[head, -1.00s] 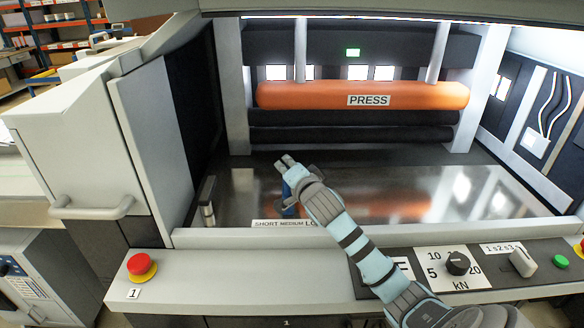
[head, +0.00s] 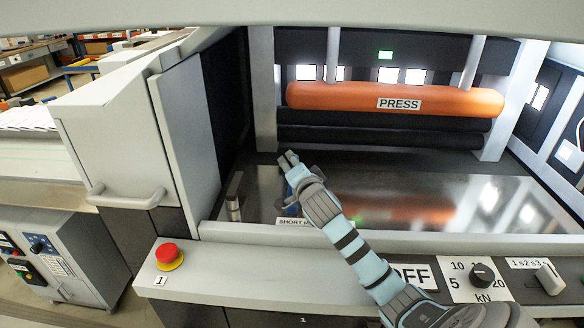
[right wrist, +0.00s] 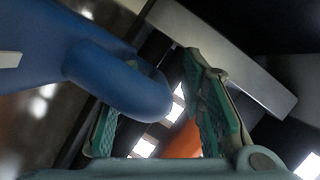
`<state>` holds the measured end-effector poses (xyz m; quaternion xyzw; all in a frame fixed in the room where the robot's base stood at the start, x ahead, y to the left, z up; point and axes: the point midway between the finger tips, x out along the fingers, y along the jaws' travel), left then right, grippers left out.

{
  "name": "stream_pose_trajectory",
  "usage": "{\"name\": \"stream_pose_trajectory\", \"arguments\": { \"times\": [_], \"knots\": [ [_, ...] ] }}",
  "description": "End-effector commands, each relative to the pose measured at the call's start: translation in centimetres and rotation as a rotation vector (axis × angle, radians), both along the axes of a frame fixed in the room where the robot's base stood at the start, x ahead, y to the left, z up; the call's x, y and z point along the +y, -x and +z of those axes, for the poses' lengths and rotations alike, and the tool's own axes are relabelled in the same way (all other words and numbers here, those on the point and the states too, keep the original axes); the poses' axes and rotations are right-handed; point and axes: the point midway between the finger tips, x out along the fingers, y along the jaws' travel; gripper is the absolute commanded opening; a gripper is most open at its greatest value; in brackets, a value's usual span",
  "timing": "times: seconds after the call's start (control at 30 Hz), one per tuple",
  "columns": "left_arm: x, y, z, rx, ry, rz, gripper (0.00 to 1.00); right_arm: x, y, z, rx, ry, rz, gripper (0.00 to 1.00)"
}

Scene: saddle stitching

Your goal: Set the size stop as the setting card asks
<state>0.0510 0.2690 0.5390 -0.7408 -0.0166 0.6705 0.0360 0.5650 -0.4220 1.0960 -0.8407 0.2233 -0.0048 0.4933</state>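The blue size stop (head: 296,177) stands on the shiny press bed, partly hidden behind my right gripper (head: 288,160) in the head view. In the right wrist view its rounded blue handle (right wrist: 120,82) reaches in between the two green-padded fingers (right wrist: 160,105). It overlaps the left finger, and a gap shows to the right finger. The fingers are apart; I cannot tell whether the left one touches it. The scale label (head: 295,222) at the bed's front edge reads SHORT, and my arm covers the rest. I see no setting card. My left gripper is out of view.
The orange PRESS roller (head: 395,98) hangs above the back of the bed (head: 420,205). A red button (head: 167,255), a kN dial (head: 482,273) and a selector switch (head: 549,279) sit on the front panel. A short metal post (head: 234,197) stands at the bed's left.

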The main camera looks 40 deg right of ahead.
Motion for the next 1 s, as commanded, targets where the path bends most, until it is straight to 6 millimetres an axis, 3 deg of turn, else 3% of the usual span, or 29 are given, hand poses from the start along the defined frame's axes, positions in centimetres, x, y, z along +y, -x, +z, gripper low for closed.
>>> {"name": "stream_pose_trajectory", "arguments": {
  "times": [0.17,0.5,0.6,1.0],
  "knots": [
    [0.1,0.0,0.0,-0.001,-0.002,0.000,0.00,0.4,0.9,0.2,0.002,0.002,0.001,0.36],
    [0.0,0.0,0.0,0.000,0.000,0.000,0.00,3.8,8.6,2.0,0.000,0.001,0.004,0.36],
    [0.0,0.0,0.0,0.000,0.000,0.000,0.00,4.5,10.1,2.4,0.001,0.002,0.003,0.36],
    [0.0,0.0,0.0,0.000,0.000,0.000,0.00,4.7,10.7,2.6,0.000,0.001,0.002,0.36]
  ]
}}
